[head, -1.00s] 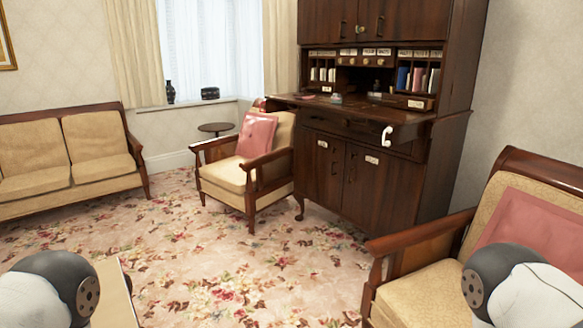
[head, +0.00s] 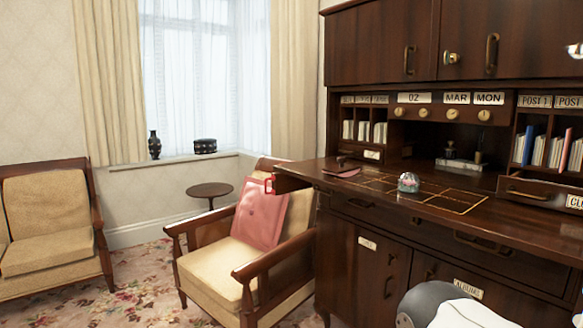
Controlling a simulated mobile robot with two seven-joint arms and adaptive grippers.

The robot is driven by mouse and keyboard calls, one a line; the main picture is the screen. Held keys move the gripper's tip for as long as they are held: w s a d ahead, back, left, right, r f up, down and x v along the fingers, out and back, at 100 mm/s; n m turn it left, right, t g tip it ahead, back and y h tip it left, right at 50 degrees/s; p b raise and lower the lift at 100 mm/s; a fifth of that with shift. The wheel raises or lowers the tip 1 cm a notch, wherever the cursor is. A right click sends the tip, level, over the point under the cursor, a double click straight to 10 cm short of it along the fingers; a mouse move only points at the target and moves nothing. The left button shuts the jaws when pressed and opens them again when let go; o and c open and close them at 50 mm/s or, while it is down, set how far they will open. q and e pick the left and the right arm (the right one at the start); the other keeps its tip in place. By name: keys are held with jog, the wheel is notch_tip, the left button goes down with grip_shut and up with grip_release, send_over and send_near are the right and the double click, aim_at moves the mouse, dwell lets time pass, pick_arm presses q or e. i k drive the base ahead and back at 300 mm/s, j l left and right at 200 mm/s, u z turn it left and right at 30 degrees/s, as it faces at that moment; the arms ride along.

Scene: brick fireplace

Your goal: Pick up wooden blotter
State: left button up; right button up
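A small dark brown object (head: 345,160), which may be the wooden blotter, stands at the left part of the open desk top in the head view. It is too small to make out clearly. A flat pinkish-red item (head: 342,173) lies just in front of it. Neither of my grippers is in view. Only a rounded grey and white part of my own arm shows at the bottom right.
The tall dark wooden desk (head: 365,275) fills the right side. A glass dome (head: 408,182) and an inkstand (head: 457,162) stand on its top. An armchair (head: 215,272) with a pink cushion (head: 260,215) is close at its left. Carpet (head: 130,285) lies open at the lower left.

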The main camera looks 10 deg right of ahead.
aim_at(343, 169)
jog(key=i+j+u, duration=0.25)
jog(key=i+u, duration=0.15)
jog(key=i+j+u, duration=0.1)
jog(key=i+u, duration=0.3)
jog(key=i, duration=0.25)
jog(key=i+u, duration=0.4)
jog(key=i, duration=0.15)
